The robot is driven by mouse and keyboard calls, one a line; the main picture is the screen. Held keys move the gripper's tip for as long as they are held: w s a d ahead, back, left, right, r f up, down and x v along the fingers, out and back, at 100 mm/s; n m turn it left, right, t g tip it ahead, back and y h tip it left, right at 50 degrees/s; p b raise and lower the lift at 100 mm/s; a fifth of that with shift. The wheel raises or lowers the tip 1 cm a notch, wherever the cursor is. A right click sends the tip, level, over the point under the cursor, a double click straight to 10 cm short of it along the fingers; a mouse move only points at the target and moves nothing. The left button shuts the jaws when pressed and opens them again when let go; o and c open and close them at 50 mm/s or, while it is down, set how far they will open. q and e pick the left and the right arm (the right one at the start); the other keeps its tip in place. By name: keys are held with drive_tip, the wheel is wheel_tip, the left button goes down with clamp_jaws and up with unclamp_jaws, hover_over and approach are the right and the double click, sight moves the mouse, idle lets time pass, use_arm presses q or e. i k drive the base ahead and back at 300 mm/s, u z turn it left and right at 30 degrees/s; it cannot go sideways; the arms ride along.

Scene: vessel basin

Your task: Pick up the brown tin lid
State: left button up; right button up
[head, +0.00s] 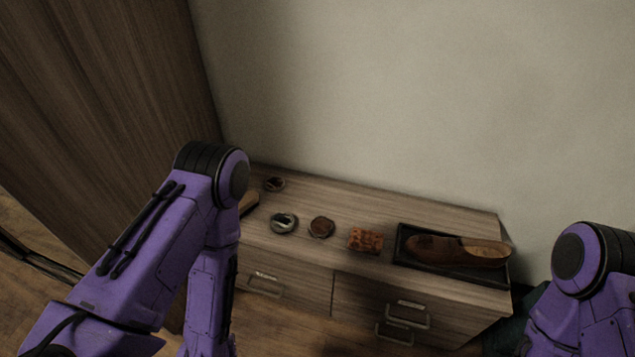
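A small brown round thing (322,227), which looks like the brown tin lid, lies on top of the low wooden cabinet (375,203). It sits between a dark round tin (284,222) with something pale in it, on its left, and a reddish-brown block (365,240) on its right. It is apart from both, and nothing covers it. My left arm comes down at the left, with its lower end past the bottom edge. My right arm is at the lower right corner. Neither gripper shows, so their hold cannot be seen.
A black tray (404,236) with a brown shoe (455,250) is at the cabinet's right end. A small dark round dish (275,184) is at the back left. A tan thing (249,203) is partly hidden by my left arm. A tall wooden panel (110,75) stands left.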

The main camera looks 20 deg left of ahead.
sight(274, 184)
drive_tip(key=z, duration=2.35)
drive_tip(key=k, duration=1.2)
drive_tip(key=u, duration=1.9)
drive_tip(key=i, duration=0.45)
